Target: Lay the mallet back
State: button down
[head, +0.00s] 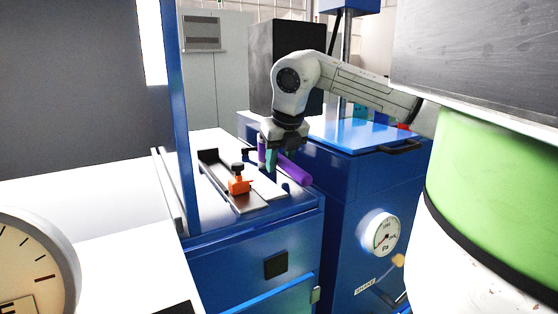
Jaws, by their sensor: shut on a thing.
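A purple rod-shaped thing, which I take to be the mallet (294,168), shows at the right side of the blue bench top. My gripper (271,160) points down at its left end, with teal fingers, and is shut on it. A little purple shows left of the fingers too. The fingers hide part of the mallet, and I cannot tell its head from its handle. It looks close to the bench top; I cannot tell whether it touches.
An orange clamp-like block (239,186) sits on a dark rail (215,172) left of my gripper. A blue cabinet with a pressure gauge (381,234) stands to the right. A blue post (178,120) rises at the left. A green-and-white drum (490,190) fills the right foreground.

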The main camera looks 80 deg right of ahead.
jog(key=shift+f, duration=0.15)
jog(key=c, duration=0.7)
grip_release()
jog(key=v, duration=1.1)
